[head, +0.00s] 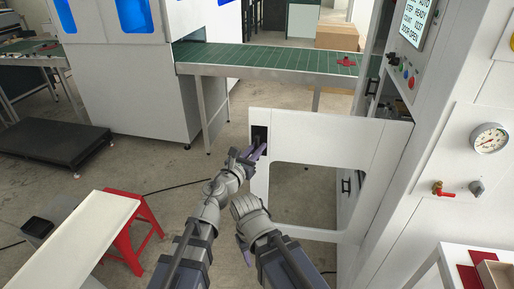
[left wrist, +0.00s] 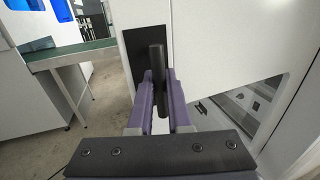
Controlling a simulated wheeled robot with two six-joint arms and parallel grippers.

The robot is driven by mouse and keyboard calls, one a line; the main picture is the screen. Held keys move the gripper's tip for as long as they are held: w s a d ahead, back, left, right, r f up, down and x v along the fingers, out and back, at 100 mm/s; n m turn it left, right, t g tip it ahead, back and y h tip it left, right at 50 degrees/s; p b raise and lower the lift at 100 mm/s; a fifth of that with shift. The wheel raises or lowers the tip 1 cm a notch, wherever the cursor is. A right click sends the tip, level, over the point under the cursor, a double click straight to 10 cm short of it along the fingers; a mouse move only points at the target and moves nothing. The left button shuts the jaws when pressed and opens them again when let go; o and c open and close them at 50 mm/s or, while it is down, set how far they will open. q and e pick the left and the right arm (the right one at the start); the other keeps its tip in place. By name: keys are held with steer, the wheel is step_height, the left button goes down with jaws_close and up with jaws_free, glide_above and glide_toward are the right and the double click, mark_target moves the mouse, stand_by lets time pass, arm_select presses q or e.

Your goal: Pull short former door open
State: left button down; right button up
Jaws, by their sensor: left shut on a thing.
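The short former door (head: 318,133) is a white panel with a large window cut-out, standing swung out from the machine at the right. Its black handle shows in the left wrist view (left wrist: 158,66) as a dark upright bar on a black plate near the door's free edge. My left gripper (head: 257,151) is at this handle, and its purple fingers (left wrist: 160,95) are shut around the bar. My right gripper (head: 243,240) is low, beside my left forearm and in front of the door. Its fingers are mostly hidden, so its opening is unclear.
A green conveyor (head: 270,61) runs behind the door. The machine's control panel (head: 415,22) and gauge (head: 489,138) are at the right. A white-topped table with red legs (head: 80,235) stands at the lower left. Open floor lies left of the door.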

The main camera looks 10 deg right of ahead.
mark_target(264, 114)
arm_select(q)
steer(key=c, duration=0.8)
jaws_free()
steer(key=shift+c, duration=0.2)
steer(key=shift+r, duration=0.1)
step_height(264, 114, up, 10)
steer(key=p, duration=1)
steer(key=shift+f, duration=0.2)
